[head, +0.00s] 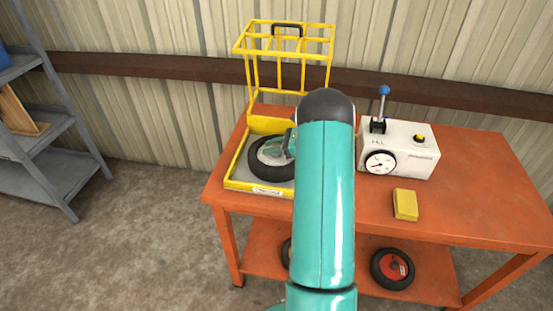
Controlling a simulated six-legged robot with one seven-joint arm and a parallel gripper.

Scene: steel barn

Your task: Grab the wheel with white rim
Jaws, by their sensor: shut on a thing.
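A wheel with a black tyre and a pale, whitish rim (257,168) lies in the yellow-framed tray on the orange table. My arm covers its right side. My gripper (277,150) is at the rim of this wheel, partly hidden behind my arm, and is shut on the wheel. The wheel sits low in the tray; whether it touches the tray floor I cannot tell.
The yellow tray (232,184) has a tall raised cage (252,48) behind the wheel. A white gauge box (410,160) with a blue-knobbed lever and a yellow block (405,205) stand to the right. A red-rimmed wheel (392,268) lies on the lower shelf. Grey shelving (50,140) stands left.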

